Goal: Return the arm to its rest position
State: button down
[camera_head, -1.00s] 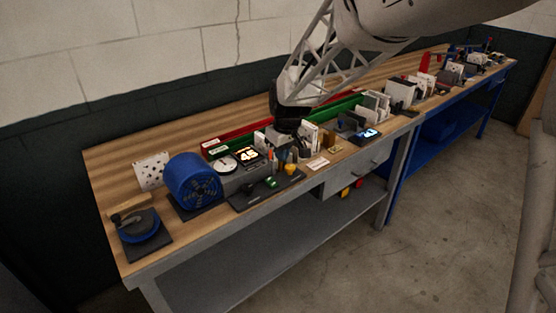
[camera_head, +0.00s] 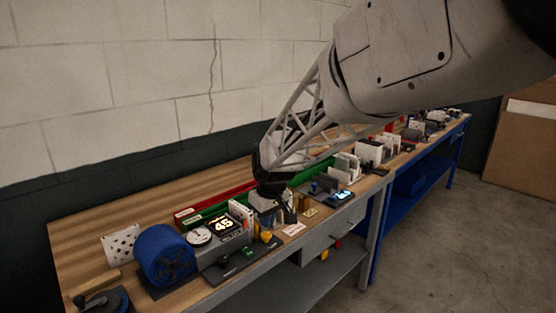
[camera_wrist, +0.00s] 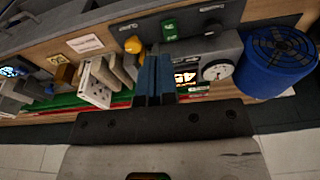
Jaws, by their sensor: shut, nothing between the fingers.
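My gripper (camera_head: 290,214) hangs low over the workbench, near the small tools and white boxed pieces in the middle of the bench. In the wrist view its two fingers (camera_wrist: 154,68) are together, with nothing seen between them. My pale lattice arm reaches down to it from the upper right of the head view. No rest mark or stand for the arm shows in either view.
A blue fan drum (camera_head: 165,256), a dial gauge (camera_head: 198,235) and a lit "45" display (camera_head: 222,225) stand left of my gripper. Red and green rails (camera_head: 218,202) run behind. White boxed pieces (camera_head: 346,164) stand to the right. Bare wood (camera_head: 110,215) is at the back left.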

jog(key=s+d+r+m, duration=0.2)
jog(key=s+d+r, duration=0.1)
jog(key=s+d, duration=0.4)
jog(key=s+d+r+m, duration=0.2)
jog(key=s+d+r, duration=0.1)
jog(key=s+d, duration=0.35)
jog(key=s+d+f+m, duration=0.1)
jog(key=s+d, duration=0.3)
jog(key=s, duration=0.6)
jog(key=s+d+m+t+h, duration=0.1)
jog(key=s+d+m, duration=0.2)
jog(key=s, duration=0.6)
jog(key=shift+s+d+f+m, duration=0.3)
jog(key=shift+s+d+f, duration=0.1)
jog(key=shift+d, duration=0.65)
jog(key=shift+w+r, duration=0.1)
jog(key=w+a+f+n+y, duration=0.1)
jog(key=w+a+n, duration=0.2)
jog(key=w+a, duration=0.6)
jog(key=w+a+f+n, duration=0.2)
jog(key=w+a, duration=0.6)
jog(key=w, duration=0.7)
jog(key=w+a+f+n+y, duration=0.1)
jog(key=w+a+n, duration=0.3)
jog(key=w+a, duration=0.5)
jog(key=w, duration=0.3)
jog(key=shift+a+f+t+y, duration=0.3)
jog(key=shift+a, duration=0.05)
jog(key=shift+f, duration=0.15)
